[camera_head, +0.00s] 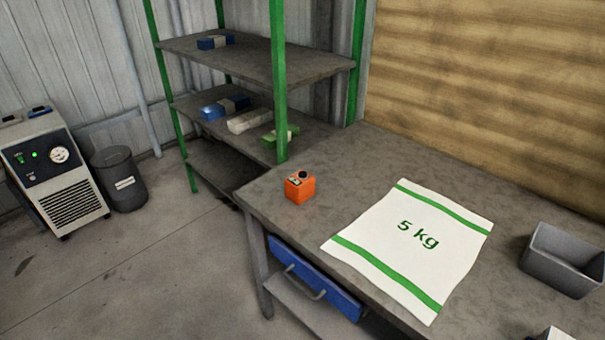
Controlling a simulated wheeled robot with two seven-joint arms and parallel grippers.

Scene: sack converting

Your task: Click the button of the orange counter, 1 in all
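The orange counter (300,188) stands upright near the left corner of the grey workbench (350,165). It is a small box with a round dark button (302,174) on top and a small light display beside it. Nothing touches the counter. Neither of my grippers shows in the head view.
A white sack with green bands marked 5 kg (418,240) lies flat right of the counter. A grey bin (562,258) stands at the right. A green-posted shelf (250,65) rises behind the bench's left end. A blue drawer (312,280) is below.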

